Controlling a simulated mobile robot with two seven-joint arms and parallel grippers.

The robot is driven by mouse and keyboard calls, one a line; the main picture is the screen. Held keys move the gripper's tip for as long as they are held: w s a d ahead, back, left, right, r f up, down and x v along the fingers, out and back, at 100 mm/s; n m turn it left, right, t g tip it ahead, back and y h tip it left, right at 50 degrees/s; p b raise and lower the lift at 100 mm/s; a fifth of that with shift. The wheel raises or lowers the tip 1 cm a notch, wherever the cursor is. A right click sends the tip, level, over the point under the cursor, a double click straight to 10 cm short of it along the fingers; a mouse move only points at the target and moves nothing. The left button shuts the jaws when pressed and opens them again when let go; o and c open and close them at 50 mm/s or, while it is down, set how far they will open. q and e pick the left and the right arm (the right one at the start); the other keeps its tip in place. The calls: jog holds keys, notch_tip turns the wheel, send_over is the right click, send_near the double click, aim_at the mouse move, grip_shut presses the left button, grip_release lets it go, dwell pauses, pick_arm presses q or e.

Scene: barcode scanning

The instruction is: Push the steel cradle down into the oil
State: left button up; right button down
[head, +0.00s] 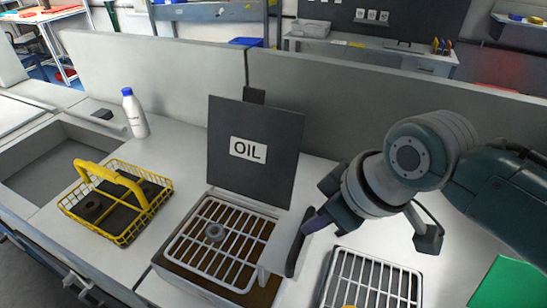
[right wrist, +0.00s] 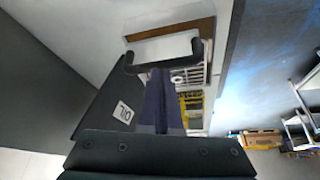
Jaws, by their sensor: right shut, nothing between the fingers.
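The steel cradle (head: 207,262) is a pale wire rack over the oil vat (head: 185,284), with a grey ring (head: 214,232) lying on it. Brown oil shows under and beside its wires. A black handle (head: 294,256) is at the cradle's right side; it also shows in the right wrist view (right wrist: 130,63). My right gripper (head: 306,228) is shut and empty, its purple fingers close to the handle; contact is unclear. In the right wrist view the fingertips (right wrist: 158,74) overlap the handle's bar. The black OIL lid (head: 255,177) stands open behind the vat. My left gripper is out of view.
A yellow wire basket (head: 126,230) with dark rings stands left of the vat. A white bottle (head: 136,118) stands behind it, near a sink (head: 50,165). Another wire rack (head: 378,278) lies at front right, beside a green sheet (head: 510,286). A grey partition (head: 400,113) runs behind.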

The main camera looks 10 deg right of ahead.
aim_at(307, 251)
jog(key=shift+b+x, duration=0.55)
jog(key=shift+x, duration=0.3)
pick_arm(q)
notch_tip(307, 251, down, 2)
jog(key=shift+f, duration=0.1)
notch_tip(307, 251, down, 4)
jog(key=b, duration=0.4)
pick_arm(e)
notch_tip(307, 251, down, 5)
jog(key=shift+f, duration=0.2)
jog(key=shift+s+r, duration=0.1)
jog(key=shift+r, duration=0.1)
pick_arm(q)
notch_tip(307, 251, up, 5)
jog(key=p, duration=0.5)
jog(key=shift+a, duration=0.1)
pick_arm(e)
jog(key=s+d+f+v, duration=0.1)
jog(key=v, duration=1.1)
jog(key=shift+s+d, duration=0.2)
jog(key=shift+s, duration=0.1)
